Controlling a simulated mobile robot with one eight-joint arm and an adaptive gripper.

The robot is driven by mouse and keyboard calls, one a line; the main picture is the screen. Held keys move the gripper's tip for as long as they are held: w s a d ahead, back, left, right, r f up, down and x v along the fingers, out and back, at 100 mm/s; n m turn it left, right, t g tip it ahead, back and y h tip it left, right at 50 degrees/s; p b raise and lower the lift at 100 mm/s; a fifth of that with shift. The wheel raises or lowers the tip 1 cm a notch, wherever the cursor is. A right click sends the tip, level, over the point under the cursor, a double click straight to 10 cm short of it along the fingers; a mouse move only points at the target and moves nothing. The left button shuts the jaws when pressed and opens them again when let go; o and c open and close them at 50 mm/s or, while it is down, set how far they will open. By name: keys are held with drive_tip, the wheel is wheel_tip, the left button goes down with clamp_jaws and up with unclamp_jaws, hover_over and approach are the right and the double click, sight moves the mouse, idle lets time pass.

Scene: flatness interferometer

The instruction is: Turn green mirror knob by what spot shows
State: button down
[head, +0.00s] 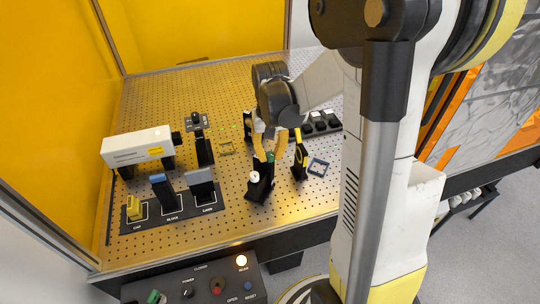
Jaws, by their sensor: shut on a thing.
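The green mirror knob (271,157) shows as a small green patch at the top of a black mount (260,186) on the perforated table. A white round piece (254,177) sits on the left of this mount. My gripper (265,155) reaches down from above, its tan fingers around the knob; it is shut on the knob, which the fingers partly hide. A black mount with a yellow part (301,158) stands just right of my gripper. I cannot make out a clear beam spot; small greenish specks show on the table left of my gripper.
A white laser box (137,147) stands at the left. A black rack (130,226) holds yellow, blue and grey pieces in front. A control panel (200,286) with a lit lamp (241,261) is at the near edge. Small frames lie flat on the table.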

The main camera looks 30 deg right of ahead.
sight(270, 154)
drive_tip(key=shift+n, duration=0.6)
drive_tip(key=c, duration=1.2)
unclamp_jaws()
wheel_tip(270, 154, up, 12)
